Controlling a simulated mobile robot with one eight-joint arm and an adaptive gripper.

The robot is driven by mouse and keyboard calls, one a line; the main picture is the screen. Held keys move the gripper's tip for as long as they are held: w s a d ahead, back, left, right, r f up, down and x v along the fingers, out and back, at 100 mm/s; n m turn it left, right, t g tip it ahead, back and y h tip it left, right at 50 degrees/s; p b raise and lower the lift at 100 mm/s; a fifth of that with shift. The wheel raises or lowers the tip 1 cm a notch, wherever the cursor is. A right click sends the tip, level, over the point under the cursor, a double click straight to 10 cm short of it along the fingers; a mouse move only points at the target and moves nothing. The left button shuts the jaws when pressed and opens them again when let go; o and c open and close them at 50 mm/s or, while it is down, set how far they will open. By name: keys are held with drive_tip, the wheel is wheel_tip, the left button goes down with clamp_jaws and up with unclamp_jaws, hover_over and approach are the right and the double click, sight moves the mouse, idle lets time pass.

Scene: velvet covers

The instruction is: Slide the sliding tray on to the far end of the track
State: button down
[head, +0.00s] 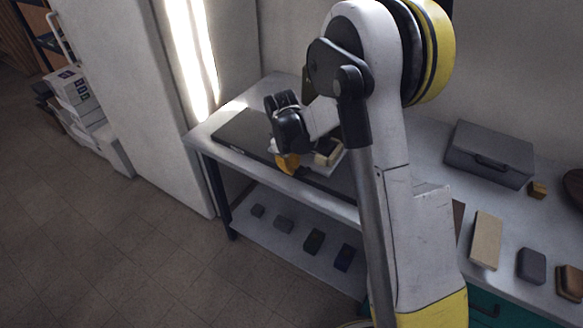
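The track (232,136) is a long dark strip on the bench, running from the back left toward the front right, where my arm hides its end. A pale, tray-like piece (334,168) sits on the strip beside my arm; it seems to be the sliding tray, mostly hidden. A tan block shows on or at it. My gripper (289,150) is above the near edge of the strip, left of the tray-like piece. An orange-yellow part shows just below it; I cannot tell whether that is a fingertip or an object. Finger opening and contact are not clear.
The left stretch of the strip looks clear. A grey box (489,152) with a handle, a small orange-brown cube (537,190) and several blocks are on the right of the bench. A lower shelf (270,238) holds several dark blocks. A tall pale cabinet (130,80) stands left.

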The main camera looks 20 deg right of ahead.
sight(322, 185)
drive_tip(key=shift+s+f, duration=0.1)
drive_tip(key=s+d, duration=0.4)
drive_tip(key=s, duration=0.1)
drive_tip(key=s+d, duration=0.2)
drive_tip(key=s, duration=0.1)
drive_tip(key=shift+d, duration=0.15)
drive_tip(key=shift+s, duration=0.1)
drive_tip(key=c, duration=2.1)
unclamp_jaws()
drive_tip(key=shift+c, duration=0.2)
drive_tip(key=o, duration=0.4)
drive_tip(key=shift+d, duration=0.15)
drive_tip(key=r, duration=0.4)
drive_tip(key=s+a+r, duration=0.1)
drive_tip(key=r, duration=0.6)
drive_tip(key=shift+s+a+r, duration=0.15)
drive_tip(key=shift+a+r, duration=0.25)
